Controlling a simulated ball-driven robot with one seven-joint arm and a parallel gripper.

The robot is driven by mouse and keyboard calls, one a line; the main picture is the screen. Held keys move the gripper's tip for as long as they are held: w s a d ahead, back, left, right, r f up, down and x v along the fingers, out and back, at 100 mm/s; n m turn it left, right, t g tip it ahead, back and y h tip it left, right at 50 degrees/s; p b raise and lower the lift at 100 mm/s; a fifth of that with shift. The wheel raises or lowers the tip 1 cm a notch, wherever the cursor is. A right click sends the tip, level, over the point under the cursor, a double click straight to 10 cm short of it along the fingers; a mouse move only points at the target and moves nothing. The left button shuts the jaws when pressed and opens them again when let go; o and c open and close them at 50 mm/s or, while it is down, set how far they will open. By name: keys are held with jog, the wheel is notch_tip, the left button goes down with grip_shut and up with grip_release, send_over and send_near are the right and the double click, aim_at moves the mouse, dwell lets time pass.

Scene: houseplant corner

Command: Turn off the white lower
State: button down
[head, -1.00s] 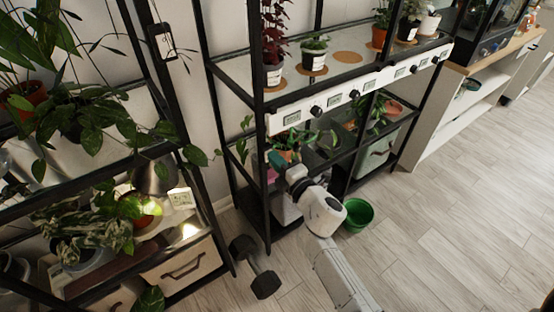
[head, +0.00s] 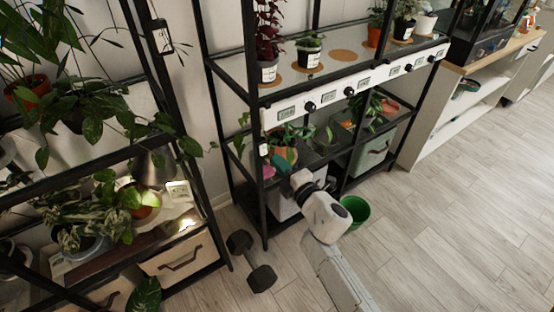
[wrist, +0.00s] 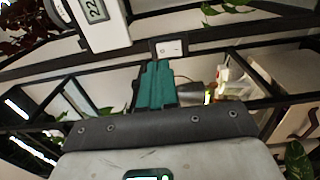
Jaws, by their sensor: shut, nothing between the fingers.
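A small white rocker switch (head: 263,149) sits on the front left post of the middle black shelf rack, below the white strip of displays and knobs. In the wrist view the white switch (wrist: 170,48) has a dark surround and a small reddish mark. My gripper (wrist: 155,64) is shut and empty, its teal fingers together. The fingertips point at the switch from just below it in the wrist view; I cannot tell whether they touch. In the head view my gripper (head: 281,166) is partly hidden by my white wrist, right of and below the switch.
A white-and-black panel (head: 160,38) hangs on the left rack's post. The display strip (head: 345,90) runs along the middle rack; its end display (wrist: 96,11) is near the fingers. A dumbbell (head: 252,262) and green bucket (head: 355,210) stand on the floor. Open floor lies right.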

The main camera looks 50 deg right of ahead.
jog(key=v, duration=0.8)
jog(key=shift+s+r, duration=0.3)
jog(key=shift+s, duration=0.1)
jog(key=s+d+f+m+g+h+p, duration=0.1)
jog(key=s+f+m+g+h+p, duration=0.1)
jog(key=s+m+g+p, duration=0.75)
jog(key=s+a+m+g+y+b, duration=0.1)
jog(key=s+a+m+g+y, duration=0.4)
jog(key=a, duration=0.8)
jog(key=s+g+y, duration=0.1)
jog(key=s+g, duration=0.1)
jog(key=s, duration=0.1)
jog(key=shift+a+f+m+y, duration=0.25)
jog(key=shift+f+m+y, duration=0.1)
jog(key=shift+y, duration=0.05)
